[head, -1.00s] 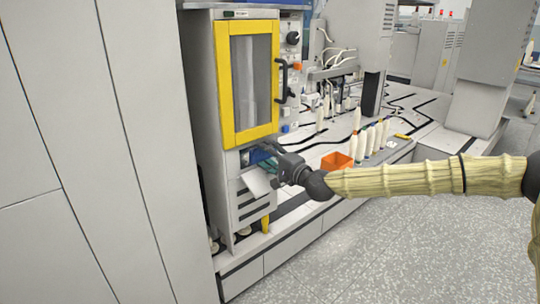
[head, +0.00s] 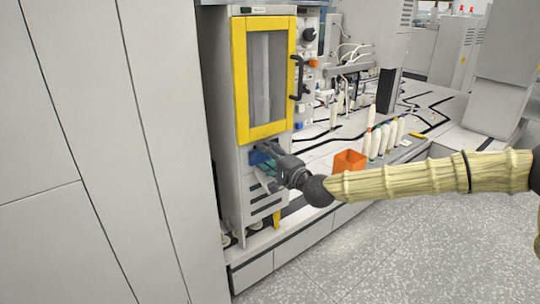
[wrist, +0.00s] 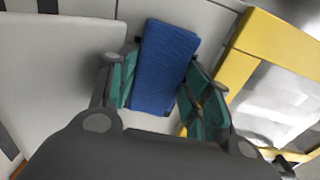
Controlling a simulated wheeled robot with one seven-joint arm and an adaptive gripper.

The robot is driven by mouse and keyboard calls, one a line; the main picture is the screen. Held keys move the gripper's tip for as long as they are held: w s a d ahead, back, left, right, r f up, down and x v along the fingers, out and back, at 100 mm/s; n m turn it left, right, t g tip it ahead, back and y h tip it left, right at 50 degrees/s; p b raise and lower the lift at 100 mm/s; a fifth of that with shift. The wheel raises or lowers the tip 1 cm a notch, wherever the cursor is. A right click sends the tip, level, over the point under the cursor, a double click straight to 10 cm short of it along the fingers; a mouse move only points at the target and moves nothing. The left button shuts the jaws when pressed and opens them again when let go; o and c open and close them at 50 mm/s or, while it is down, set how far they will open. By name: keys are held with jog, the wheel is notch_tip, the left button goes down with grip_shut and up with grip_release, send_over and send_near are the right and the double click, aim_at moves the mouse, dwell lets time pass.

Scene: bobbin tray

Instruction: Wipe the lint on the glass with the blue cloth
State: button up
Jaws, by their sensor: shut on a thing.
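The blue cloth (wrist: 165,65) is between the green-padded fingers of my gripper (wrist: 162,88) in the wrist view, and the gripper is shut on it. In the head view the cloth (head: 257,158) shows as a small blue patch at my gripper (head: 264,164), in front of the cabinet just below the yellow-framed door. The door's glass (head: 266,80) is grey with paler vertical bands. It also shows at the right of the wrist view (wrist: 270,100), with whitish areas. I cannot clearly tell lint from reflections there.
The yellow door frame (head: 242,85) has a black handle (head: 297,76) on its right. An orange bin (head: 349,161) and several white bobbins (head: 385,139) stand on the bench to the right. A tall grey panel (head: 85,140) fills the left. The speckled floor in front is clear.

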aim_at(258, 159)
jog(key=shift+s+a+p, duration=0.3)
jog(key=shift+s+a, duration=0.75)
jog(key=shift+a, duration=0.15)
jog(key=shift+f, duration=0.1)
jog(key=shift+v, duration=2.95)
jog(key=shift+d, duration=0.1)
jog(key=v, duration=0.3)
jog(key=shift+p, duration=0.3)
jog(key=shift+w, duration=0.15)
jog(key=shift+b+x, duration=0.5)
jog(key=shift+x, duration=3)
